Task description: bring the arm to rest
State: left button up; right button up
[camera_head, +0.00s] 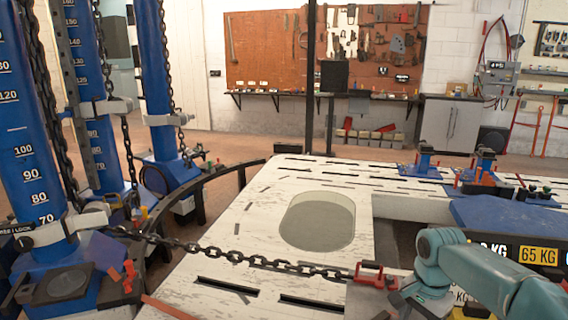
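My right arm, teal, comes in from the lower right. Its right gripper (404,300) points down at the front of the pale slotted bench (250,225), just right of a red clamp (370,273). The dark fingers are small and partly hidden by the wrist, so I cannot tell whether they are open or shut, or whether they touch anything. My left gripper is not in view.
A chain (245,256) runs from the blue towers (25,125) at left across the bench to the red clamp. The bench has an oval opening (318,222). Blue stands (424,160) are at the back right. A weight marked 65 KG (538,256) is beyond my arm.

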jog(key=s+a+f+n+y+p, duration=0.25)
jog(key=s+a+f, duration=0.2)
jog(key=f, duration=0.25)
jog(key=s+a+f+n+y+p, duration=0.1)
jog(key=s+a+f+n+p, duration=0.25)
jog(key=a+f, duration=0.35)
jog(key=s+a+f+n+p, duration=0.1)
jog(key=s+a+f+p, duration=0.1)
jog(key=s, duration=0.7)
jog(key=s+a+f+n+p, duration=0.2)
jog(key=s+a+p, duration=0.1)
jog(key=s, duration=0.6)
jog(key=shift+p, duration=0.4)
jog(key=shift+y, duration=0.25)
